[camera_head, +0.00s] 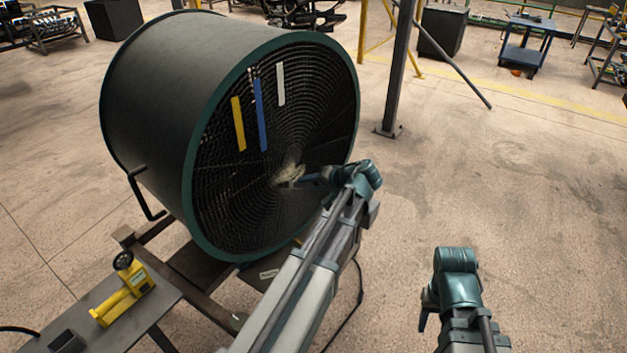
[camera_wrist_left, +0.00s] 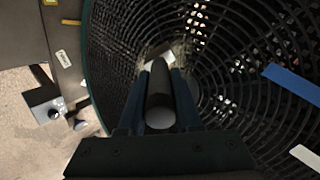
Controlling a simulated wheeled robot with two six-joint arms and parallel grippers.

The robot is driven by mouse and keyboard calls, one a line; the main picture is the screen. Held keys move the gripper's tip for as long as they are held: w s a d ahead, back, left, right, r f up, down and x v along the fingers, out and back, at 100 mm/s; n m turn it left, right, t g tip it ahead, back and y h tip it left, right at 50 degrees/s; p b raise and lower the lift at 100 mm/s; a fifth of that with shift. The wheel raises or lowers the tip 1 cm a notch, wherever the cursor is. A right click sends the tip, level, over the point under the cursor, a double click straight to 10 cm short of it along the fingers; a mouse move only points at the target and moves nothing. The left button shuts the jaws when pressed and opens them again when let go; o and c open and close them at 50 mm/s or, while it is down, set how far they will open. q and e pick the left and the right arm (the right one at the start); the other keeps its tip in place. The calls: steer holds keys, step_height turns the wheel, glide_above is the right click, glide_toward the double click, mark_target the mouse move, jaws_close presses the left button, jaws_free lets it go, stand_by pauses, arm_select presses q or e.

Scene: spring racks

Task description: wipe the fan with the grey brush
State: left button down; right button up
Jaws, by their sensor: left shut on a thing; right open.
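The fan (camera_head: 155,95) is a large dark drum with a green rim and a round wire grille. It fills much of the left half of the head view, and its grille (camera_wrist_left: 215,75) fills most of the left wrist view. My left gripper (camera_head: 312,180) is at the grille, near its centre. It is shut on the grey brush (camera_wrist_left: 160,108), whose handle lies between the fingers and points at the grille. Whether the brush touches the wires I cannot tell. My right gripper (camera_head: 424,308) is open and empty over the floor, right of the fan.
Yellow (camera_head: 238,124), blue (camera_head: 261,115) and white (camera_head: 281,84) strips hang on the grille. A yellow tool (camera_head: 126,293) stands on a dark bench at the lower left. A grey post (camera_head: 399,70) rises behind the fan's right side.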

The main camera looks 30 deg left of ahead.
arm_select(q)
steer(key=shift+s+a+r+p, duration=0.15)
steer(key=shift+s+r+p, duration=0.1)
steer(key=shift+s, duration=0.3)
steer(key=shift+s+a+r+p, duration=0.1)
steer(key=shift+s+r+p, duration=0.1)
steer(key=shift+s, duration=0.4)
steer(key=shift+s+a+r+p, duration=0.15)
steer(key=shift+s+r+p, duration=0.1)
steer(key=shift+s, duration=0.3)
steer(key=shift+w+f, duration=0.1)
steer(key=shift+w, duration=0.1)
steer(key=shift+w+d, duration=0.2)
steer(key=shift+w, duration=0.6)
steer(key=shift+w+d, duration=0.15)
steer(key=shift+w, duration=0.7)
steer(key=shift+w+d, duration=0.25)
steer(key=shift+w, duration=0.55)
steer(key=shift+w+d, duration=0.2)
steer(key=shift+w, duration=0.75)
